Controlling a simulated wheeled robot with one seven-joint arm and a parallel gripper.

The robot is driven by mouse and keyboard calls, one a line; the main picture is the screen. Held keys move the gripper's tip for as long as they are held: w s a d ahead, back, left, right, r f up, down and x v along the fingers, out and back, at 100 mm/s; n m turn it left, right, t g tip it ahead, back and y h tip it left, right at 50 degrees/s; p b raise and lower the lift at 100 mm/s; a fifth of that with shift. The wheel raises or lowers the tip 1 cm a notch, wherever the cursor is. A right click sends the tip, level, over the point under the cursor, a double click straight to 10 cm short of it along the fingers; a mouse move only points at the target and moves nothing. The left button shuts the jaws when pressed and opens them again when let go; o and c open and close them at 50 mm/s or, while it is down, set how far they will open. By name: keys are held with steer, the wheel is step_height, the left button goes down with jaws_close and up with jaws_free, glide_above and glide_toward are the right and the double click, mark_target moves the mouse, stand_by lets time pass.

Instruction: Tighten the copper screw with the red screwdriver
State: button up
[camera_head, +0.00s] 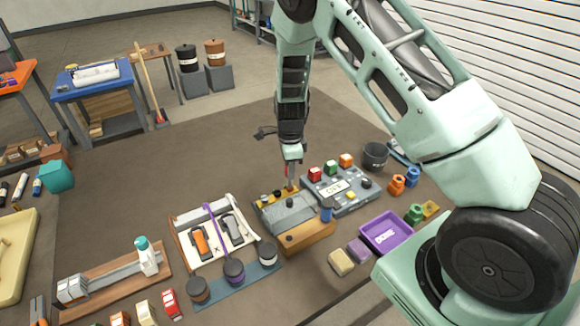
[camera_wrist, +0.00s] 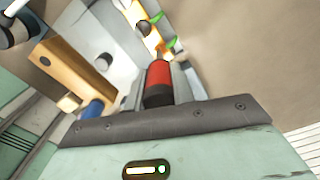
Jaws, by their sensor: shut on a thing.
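My gripper (camera_head: 291,163) points down over the fixture at the table's middle and is shut on the red screwdriver. In the wrist view the red handle (camera_wrist: 158,80) with its dark end sits between the fingers. In the head view a short part of the screwdriver (camera_head: 290,177) shows below the fingers, over the back right end of the yellow strip. The fixture is a grey plate (camera_head: 287,213) on a wooden block. The copper screw is not clearly seen; the screwdriver and fingers cover that spot. I cannot tell whether the tip touches it.
A grey control box (camera_head: 338,189) with coloured buttons stands close on the right. A blue knob (camera_head: 326,214) is at the fixture's right front. A white tray with tools (camera_head: 215,232) is at the left, a purple bin (camera_head: 386,233) at the right. Bare table lies behind.

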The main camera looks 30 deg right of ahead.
steer(key=shift+r+m+p, duration=0.1)
steer(key=shift+m+p, duration=0.4)
steer(key=shift+m, duration=0.2)
steer(key=shift+m+p, duration=0.6)
steer(key=shift+m, duration=0.7)
steer(key=shift+m+p, duration=1.1)
steer(key=shift+m, duration=0.9)
steer(key=shift+p, duration=0.3)
